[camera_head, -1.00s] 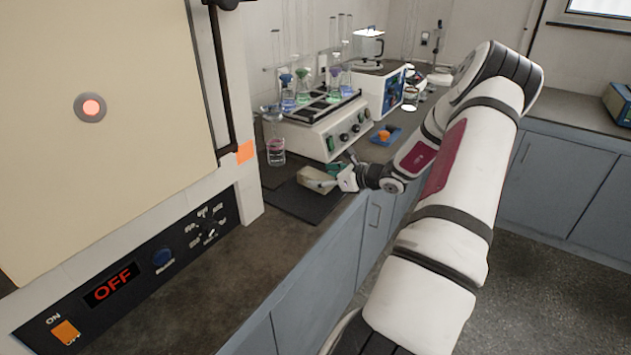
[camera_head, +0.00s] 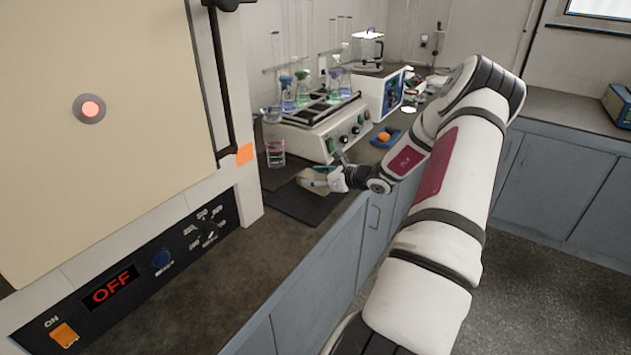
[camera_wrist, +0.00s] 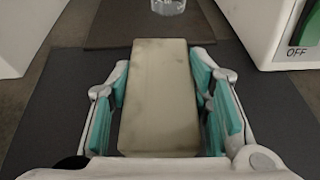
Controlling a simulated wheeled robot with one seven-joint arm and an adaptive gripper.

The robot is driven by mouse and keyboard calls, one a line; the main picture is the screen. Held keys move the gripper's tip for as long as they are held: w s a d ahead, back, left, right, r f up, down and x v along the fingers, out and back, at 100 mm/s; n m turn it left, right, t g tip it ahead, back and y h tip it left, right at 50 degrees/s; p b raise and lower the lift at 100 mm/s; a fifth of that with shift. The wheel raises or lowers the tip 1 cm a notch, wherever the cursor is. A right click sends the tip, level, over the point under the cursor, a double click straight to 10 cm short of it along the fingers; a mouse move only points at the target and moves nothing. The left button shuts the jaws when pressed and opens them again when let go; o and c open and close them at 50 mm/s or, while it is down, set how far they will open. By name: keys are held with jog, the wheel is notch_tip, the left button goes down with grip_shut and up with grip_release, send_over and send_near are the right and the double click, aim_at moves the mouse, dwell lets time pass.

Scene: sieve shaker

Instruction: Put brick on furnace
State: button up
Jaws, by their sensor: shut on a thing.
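A pale beige brick (camera_head: 314,179) is held in my gripper (camera_head: 326,178), just above a dark mat (camera_head: 291,203) on the counter. In the wrist view the brick (camera_wrist: 160,95) lies lengthwise between the teal pads of my gripper (camera_wrist: 161,90), which touch or nearly touch both its long sides. I cannot tell exactly how high it is above the mat. The furnace (camera_head: 105,110) stands large at the left, its cream door closed. The top of the furnace is out of view.
A shaker (camera_head: 322,125) with several flasks stands behind my gripper. A blue tray (camera_head: 385,137) with an orange item lies further right. The counter (camera_head: 200,290) before the furnace is clear.

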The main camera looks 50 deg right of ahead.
aim_at(316, 176)
jog(key=shift+r, duration=0.15)
notch_tip(316, 176, up, 4)
jog(key=shift+f, duration=0.2)
jog(key=s+a, duration=0.2)
jog(key=s, duration=0.5)
jog(key=s+a+r, duration=0.1)
jog(key=s, duration=0.7)
jog(key=shift+s+a+p, duration=0.3)
jog(key=shift+a+p, duration=0.05)
jog(key=shift+a, duration=0.05)
